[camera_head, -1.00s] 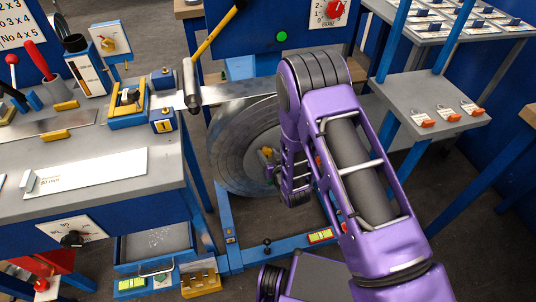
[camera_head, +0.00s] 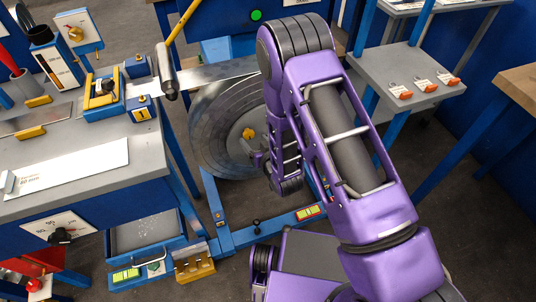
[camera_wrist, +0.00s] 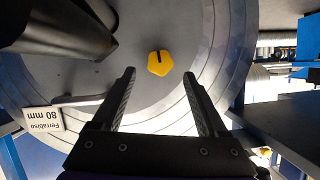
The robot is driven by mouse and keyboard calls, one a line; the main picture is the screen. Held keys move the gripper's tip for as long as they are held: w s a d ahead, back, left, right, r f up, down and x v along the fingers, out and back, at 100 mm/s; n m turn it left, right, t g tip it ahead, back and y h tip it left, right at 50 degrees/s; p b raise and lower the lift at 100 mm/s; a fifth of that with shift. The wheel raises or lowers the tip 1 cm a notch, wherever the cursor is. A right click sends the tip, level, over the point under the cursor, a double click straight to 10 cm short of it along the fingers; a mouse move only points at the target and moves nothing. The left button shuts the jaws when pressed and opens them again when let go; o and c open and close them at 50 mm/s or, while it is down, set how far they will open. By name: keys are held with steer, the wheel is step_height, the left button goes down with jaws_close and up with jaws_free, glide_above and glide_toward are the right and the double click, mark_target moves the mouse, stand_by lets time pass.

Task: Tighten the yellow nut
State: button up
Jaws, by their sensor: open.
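The yellow nut (camera_wrist: 160,63) sits on the face of the grey round reel (camera_wrist: 215,60). In the wrist view it is a yellow hexagon with a dark slot. It lies ahead of and between the fingers of my gripper (camera_wrist: 162,105), which are spread open and empty, apart from the nut. In the head view the nut (camera_head: 248,133) shows on the reel (camera_head: 215,125), left of my purple arm. My gripper is mostly hidden there behind the arm, with a small part near the reel's face.
The blue reel stand (camera_head: 225,235) rises from the floor. A grey workbench (camera_head: 100,160) with tools stands left. A small shelf (camera_head: 410,75) with orange-ended items stands right.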

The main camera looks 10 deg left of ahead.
steer(key=v, duration=1.3)
steer(key=shift+p, duration=0.35)
steer(key=shift+w+r, duration=0.1)
